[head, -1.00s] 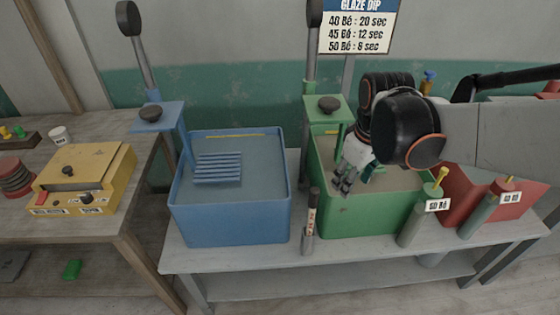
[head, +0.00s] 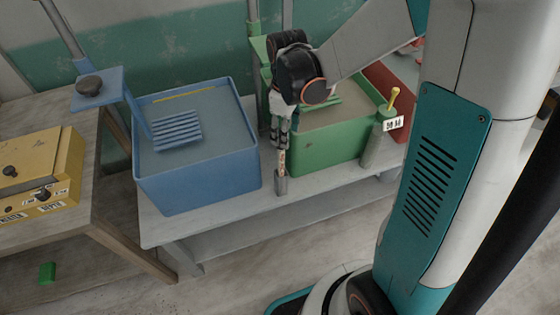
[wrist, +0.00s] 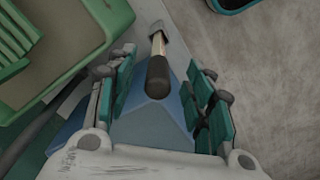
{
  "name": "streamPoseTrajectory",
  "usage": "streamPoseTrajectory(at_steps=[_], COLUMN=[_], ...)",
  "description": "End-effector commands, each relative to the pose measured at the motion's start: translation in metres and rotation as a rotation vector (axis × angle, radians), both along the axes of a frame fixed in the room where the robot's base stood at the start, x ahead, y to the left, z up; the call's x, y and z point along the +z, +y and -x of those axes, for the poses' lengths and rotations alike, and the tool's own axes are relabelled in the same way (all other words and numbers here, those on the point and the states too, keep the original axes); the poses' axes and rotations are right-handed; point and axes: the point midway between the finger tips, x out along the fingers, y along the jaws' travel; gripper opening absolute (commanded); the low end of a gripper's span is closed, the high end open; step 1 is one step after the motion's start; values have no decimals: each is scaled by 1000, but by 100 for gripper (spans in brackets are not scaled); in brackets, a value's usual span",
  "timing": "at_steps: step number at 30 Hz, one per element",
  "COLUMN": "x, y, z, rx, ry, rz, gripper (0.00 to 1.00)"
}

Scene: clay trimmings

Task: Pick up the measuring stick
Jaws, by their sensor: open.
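The measuring stick (head: 282,160) stands upright in a small grey holder (head: 281,186) on the front edge of the bench, between the blue and green tubs. My gripper (head: 281,138) points down over its top in the head view, hiding the upper part. In the wrist view the stick's dark rounded end (wrist: 158,76) lies between the two spread fingers of my gripper (wrist: 160,66), with a visible gap on both sides. My gripper is open and holds nothing.
The blue tub (head: 165,190) is left of the stick, the green tub (head: 330,150) right of it. A grey-green container (head: 377,150) with a yellow-handled tool and label stands farther right on the grey bench (head: 225,207). The floor in front is clear.

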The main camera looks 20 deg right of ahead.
Motion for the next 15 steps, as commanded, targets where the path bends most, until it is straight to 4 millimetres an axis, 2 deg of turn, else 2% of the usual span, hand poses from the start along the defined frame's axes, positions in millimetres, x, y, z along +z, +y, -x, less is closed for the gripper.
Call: streamPoseTrajectory(at_steps=[8, 15], x=[-17, -51], y=[3, 9], z=[-3, -9], rx=[1, -1], ry=[0, 0], rz=[0, 0], gripper=[48, 48])
